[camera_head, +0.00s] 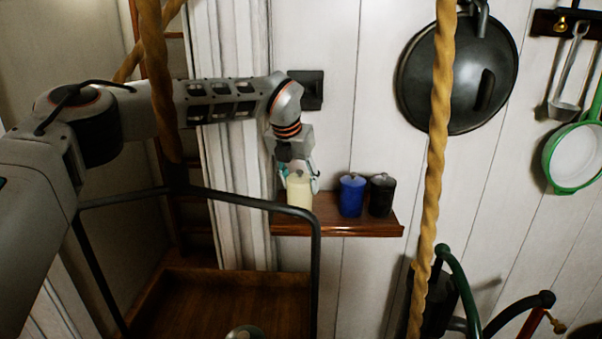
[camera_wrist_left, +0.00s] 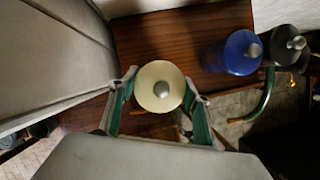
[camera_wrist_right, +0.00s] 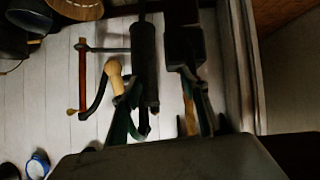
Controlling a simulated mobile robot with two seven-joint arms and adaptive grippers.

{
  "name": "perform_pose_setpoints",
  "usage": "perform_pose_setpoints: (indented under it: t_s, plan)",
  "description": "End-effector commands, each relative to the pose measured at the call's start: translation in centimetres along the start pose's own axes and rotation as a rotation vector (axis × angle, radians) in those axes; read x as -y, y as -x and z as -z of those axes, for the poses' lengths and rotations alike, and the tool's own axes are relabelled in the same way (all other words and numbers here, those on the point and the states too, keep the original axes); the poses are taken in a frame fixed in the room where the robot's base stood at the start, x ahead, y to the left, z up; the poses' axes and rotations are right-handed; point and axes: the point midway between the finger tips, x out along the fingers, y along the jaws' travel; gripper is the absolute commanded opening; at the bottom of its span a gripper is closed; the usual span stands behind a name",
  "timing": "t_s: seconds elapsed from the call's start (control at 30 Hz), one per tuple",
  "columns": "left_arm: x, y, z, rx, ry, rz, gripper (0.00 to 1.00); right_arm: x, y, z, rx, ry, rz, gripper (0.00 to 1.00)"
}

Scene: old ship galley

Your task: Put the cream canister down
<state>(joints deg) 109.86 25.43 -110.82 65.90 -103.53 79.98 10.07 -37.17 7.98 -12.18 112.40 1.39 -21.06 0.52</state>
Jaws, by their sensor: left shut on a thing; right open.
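The cream canister (camera_head: 299,193) is at the left end of the small wooden wall shelf (camera_head: 340,229). My left gripper (camera_head: 298,174) comes down from above and is shut on it. In the left wrist view the canister's round lid with a grey knob (camera_wrist_left: 160,86) sits between the two fingers. The canister looks upright. I cannot tell whether its base touches the shelf. My right gripper (camera_wrist_right: 156,92) shows only in the right wrist view, open, with nothing clearly held.
A blue canister (camera_head: 352,196) and a black canister (camera_head: 381,196) stand on the shelf to the right, apart from the cream one. Ropes (camera_head: 437,150) hang in front. A black lid (camera_head: 462,75) hangs on the wall. A pump with a green handle (camera_head: 455,272) is lower right.

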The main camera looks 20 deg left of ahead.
Motion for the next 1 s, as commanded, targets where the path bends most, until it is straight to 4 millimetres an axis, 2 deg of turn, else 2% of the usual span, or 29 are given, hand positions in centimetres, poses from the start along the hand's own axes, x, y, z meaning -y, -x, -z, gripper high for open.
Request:
perform_pose_setpoints:
  t_s: [0.1, 0.33, 0.47, 0.67, 0.8, 1.0]
  plan:
    - [-0.3, -0.2, -1.2, 0.002, 0.001, 0.001, 0.14, -0.2, 0.2, 0.0, 0.008, -0.001, -0.004, 0.44]
    - [-0.8, -0.7, -2.0, 0.002, 0.001, 0.001, 0.14, -0.4, 0.4, -0.1, 0.014, -0.001, -0.006, 0.44]
    - [-1.2, -1.0, -3.2, 0.002, 0.002, 0.001, 0.14, -0.7, 0.7, 0.1, 0.020, 0.000, -0.011, 0.44]
    - [-2.0, -1.7, -4.8, 0.002, 0.002, 0.001, 0.14, -1.7, 1.1, -0.8, 0.049, 0.000, -0.028, 0.44]
    - [-2.1, -2.9, -4.2, 0.001, 0.000, 0.001, 0.14, -1.8, 1.2, -1.7, 0.071, -0.002, -0.031, 0.44]
    - [-2.1, -3.2, -4.1, 0.004, 0.000, 0.001, 0.14, -1.8, 1.2, -1.9, 0.074, -0.010, -0.035, 0.44]
